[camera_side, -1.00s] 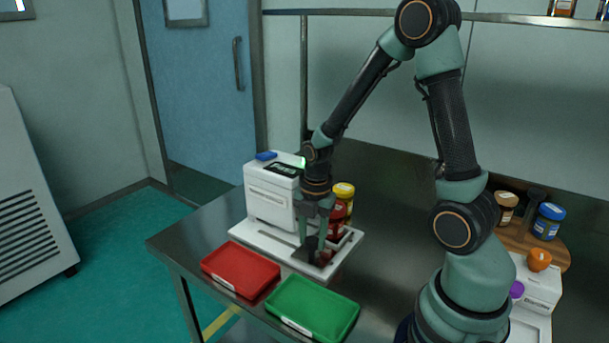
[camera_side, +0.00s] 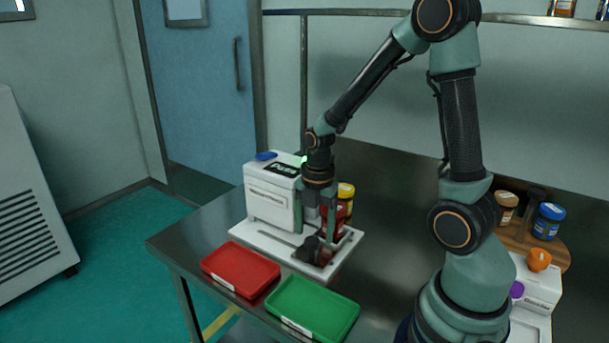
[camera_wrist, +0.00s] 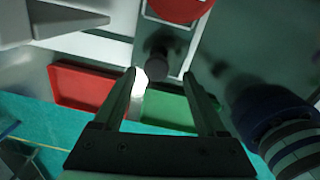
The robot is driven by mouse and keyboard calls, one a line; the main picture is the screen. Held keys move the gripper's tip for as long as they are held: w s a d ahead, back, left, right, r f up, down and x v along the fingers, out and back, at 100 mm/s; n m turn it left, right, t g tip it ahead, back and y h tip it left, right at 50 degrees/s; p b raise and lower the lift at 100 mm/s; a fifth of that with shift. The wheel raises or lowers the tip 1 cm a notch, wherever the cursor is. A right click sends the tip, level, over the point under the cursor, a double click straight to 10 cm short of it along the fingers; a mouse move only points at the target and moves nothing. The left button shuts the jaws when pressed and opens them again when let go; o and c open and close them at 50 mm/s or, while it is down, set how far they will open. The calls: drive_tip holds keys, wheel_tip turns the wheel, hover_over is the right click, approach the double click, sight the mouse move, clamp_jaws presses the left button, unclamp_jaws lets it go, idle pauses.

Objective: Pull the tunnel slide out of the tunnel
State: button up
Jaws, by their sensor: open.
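The dark tunnel slide with a round knob (camera_side: 312,246) appears to sit at the front of the white machine's base; its edges blend with my fingers in the side view. In the wrist view the dark round knob (camera_wrist: 160,66) shows just beyond and between my fingertips. My gripper (camera_side: 317,233) points down over this spot. In the wrist view its two fingers (camera_wrist: 163,77) are apart with nothing clasped. I cannot tell whether either finger touches the knob. The tunnel itself is not clearly seen behind the gripper.
The white sieve machine (camera_side: 268,208) stands behind left. A red jar (camera_side: 340,211) and a yellow-lidded jar (camera_side: 346,190) stand close behind my gripper. A red tray (camera_side: 240,270) and green tray (camera_side: 313,308) lie in front. Bare table shows right of the base.

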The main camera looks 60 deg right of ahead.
wheel_tip(320, 180, up, 10)
drive_tip(key=shift+s+f, duration=0.2)
drive_tip(key=shift+f, duration=0.05)
drive_tip(key=s+a+r+m+t, duration=0.3)
drive_tip(key=a+r+m+t, duration=0.2)
drive_tip(key=m, duration=1.4)
drive_tip(key=a+r, duration=0.2)
drive_tip(key=a, duration=0.2)
drive_tip(key=shift+s+r+m, duration=0.2)
drive_tip(key=shift+m, duration=0.2)
drive_tip(key=shift+o, duration=0.3)
